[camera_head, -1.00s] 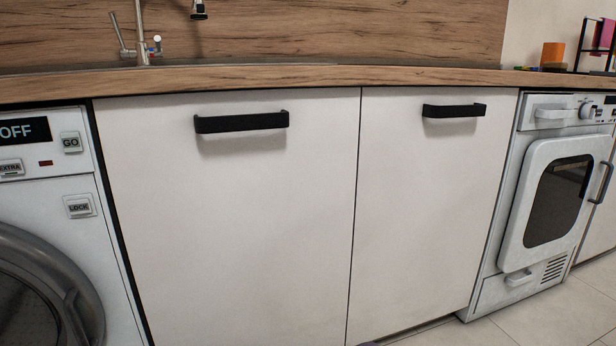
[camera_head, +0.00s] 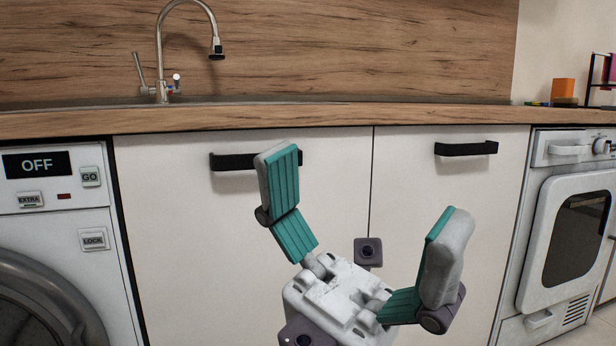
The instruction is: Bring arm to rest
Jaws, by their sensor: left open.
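My left gripper (camera_head: 365,215) is in the lower middle of the head view, in front of the white cabinet doors. Its two fingers with teal pads are spread wide and nothing is between them. One finger overlaps the black handle (camera_head: 232,162) of the left door in the picture; I cannot tell how far apart they are, and no grip shows. My right gripper is not in view.
A washing machine (camera_head: 62,240) reading OFF stands at the left. A dryer (camera_head: 570,230) stands at the right. The wooden worktop (camera_head: 330,117) runs above, with a sink tap (camera_head: 160,60). Both cabinet doors (camera_head: 180,260) are shut.

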